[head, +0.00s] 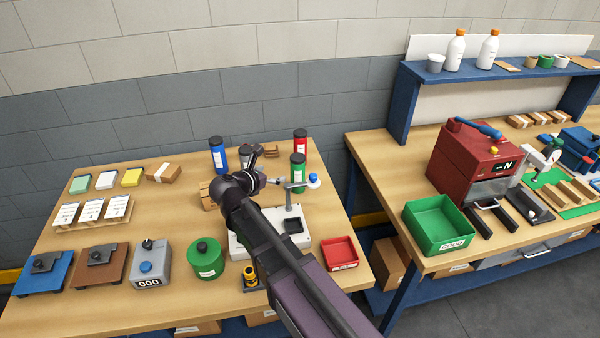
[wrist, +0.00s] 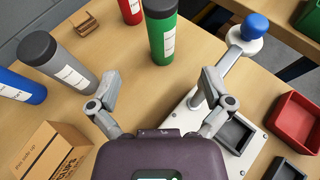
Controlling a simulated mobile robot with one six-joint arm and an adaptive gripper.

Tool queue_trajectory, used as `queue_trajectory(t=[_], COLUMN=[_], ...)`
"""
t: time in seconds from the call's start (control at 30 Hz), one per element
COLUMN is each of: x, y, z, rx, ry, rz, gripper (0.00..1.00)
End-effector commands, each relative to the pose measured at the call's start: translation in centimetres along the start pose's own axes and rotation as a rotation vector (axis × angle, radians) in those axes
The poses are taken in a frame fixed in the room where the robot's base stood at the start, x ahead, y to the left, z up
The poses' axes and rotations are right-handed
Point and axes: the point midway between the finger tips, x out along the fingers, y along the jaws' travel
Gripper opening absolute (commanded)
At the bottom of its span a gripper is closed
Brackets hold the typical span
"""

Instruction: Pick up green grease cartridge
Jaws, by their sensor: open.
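The green grease cartridge (head: 298,172) stands upright on the left wooden table, with a dark cap and a white label. In the wrist view the green cartridge (wrist: 162,35) stands ahead of my gripper, near the middle at the top, its upper end leaning out of frame. My gripper (head: 262,152) is over the table just left of the green cartridge. In the wrist view my gripper (wrist: 165,85) is open, its two fingers spread with nothing between them. The fingertips are apart from the green cartridge.
A grey cartridge (wrist: 65,60), a blue cartridge (head: 218,155) and a red cartridge (head: 300,145) stand nearby. A lever press with a blue knob (wrist: 254,26) is close on the right. A cardboard box (wrist: 50,150) is at lower left. A red tray (head: 340,253) lies in front.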

Motion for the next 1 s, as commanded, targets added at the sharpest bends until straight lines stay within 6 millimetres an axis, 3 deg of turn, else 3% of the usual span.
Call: queue_trajectory(t=[0.37, 0.8, 1.0], x=[1.4, 7.6, 9.2], y=[-0.5, -0.6, -0.7], z=[0.1, 0.1, 0.2], rx=[0.005, 0.006, 0.006], ry=[0.001, 0.0, 0.0], rz=[-0.011, -0.014, -0.013], gripper=[1.0, 1.0, 1.0])
